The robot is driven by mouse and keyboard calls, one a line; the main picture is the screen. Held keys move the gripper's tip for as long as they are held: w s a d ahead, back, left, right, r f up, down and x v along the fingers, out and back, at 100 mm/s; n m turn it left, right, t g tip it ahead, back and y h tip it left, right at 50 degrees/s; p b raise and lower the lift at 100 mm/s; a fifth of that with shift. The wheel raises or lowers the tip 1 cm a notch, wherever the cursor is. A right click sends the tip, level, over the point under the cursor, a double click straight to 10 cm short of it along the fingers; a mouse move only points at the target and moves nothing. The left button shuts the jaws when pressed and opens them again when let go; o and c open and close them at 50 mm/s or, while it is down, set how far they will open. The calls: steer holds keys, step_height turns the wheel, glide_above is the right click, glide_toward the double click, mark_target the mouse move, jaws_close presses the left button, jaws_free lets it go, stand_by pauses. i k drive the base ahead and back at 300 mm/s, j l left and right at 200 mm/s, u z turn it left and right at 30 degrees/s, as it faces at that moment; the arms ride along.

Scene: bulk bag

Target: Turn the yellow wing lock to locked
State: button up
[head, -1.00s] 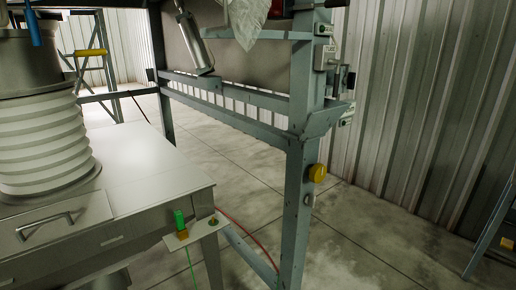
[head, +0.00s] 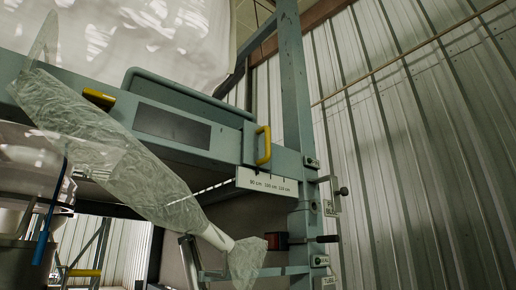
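A yellow handle (head: 263,146), which may be the wing lock, stands roughly upright on the blue-grey frame, just above a white scale plate (head: 267,182) marked 90 cm, 100 cm and 110 cm. A second yellow bar (head: 98,99) lies along the beam at upper left. I cannot tell which of the two is the wing lock, nor whether either is locked.
A big white bulk bag (head: 150,40) hangs above. Small labelled fittings (head: 328,195) stick out from the right post (head: 297,80). A corrugated wall (head: 420,150) stands behind.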

mark_target(98, 101)
steer(key=u, duration=0.95)
